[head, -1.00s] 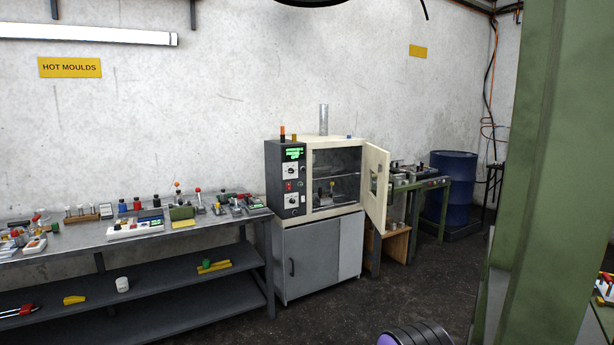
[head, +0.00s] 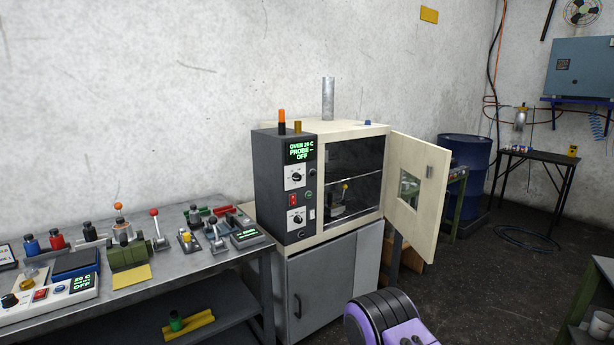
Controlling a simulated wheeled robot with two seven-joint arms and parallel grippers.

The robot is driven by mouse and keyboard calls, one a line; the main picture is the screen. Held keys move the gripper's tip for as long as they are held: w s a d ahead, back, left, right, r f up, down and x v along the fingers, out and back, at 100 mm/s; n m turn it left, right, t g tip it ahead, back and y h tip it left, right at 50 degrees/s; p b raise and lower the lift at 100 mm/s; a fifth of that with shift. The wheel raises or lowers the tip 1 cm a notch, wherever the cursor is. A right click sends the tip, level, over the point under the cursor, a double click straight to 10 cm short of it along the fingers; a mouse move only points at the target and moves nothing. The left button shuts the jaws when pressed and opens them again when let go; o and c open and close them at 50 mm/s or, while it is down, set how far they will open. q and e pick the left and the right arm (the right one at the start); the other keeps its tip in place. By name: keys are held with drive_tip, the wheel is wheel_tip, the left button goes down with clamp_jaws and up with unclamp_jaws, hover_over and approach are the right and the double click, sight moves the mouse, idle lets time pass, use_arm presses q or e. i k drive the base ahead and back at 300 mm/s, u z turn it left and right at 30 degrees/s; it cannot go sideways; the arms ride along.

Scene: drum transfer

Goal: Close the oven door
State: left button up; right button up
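The oven (head: 352,132) is a cream box with a dark control panel (head: 289,190) on its left, standing on a grey cabinet (head: 330,275). Its door (head: 432,182), cream with a small window, is hinged on the right side and stands wide open. Inside the dark chamber (head: 353,180) is a shelf, with a small item with a yellow knob (head: 345,187) low in it. A purple and black ribbed part at the bottom centre looks like my own arm, below and in front of the oven. Neither gripper's fingers can be seen.
A metal bench (head: 190,262) crowded with small instruments and bottles stands left of the oven. A blue drum (head: 466,165) and a dark table (head: 540,157) are behind the door to the right. Dark floor is open at right, with a coiled hose (head: 527,238) on it.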

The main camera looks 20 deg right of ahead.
sight(420, 228)
drive_tip(key=i, duration=0.25)
drive_tip(key=z, duration=2.05)
drive_tip(key=i, duration=2.25)
drive_tip(key=u, duration=3.7)
drive_tip(key=k, duration=0.45)
drive_tip(key=z, duration=1.75)
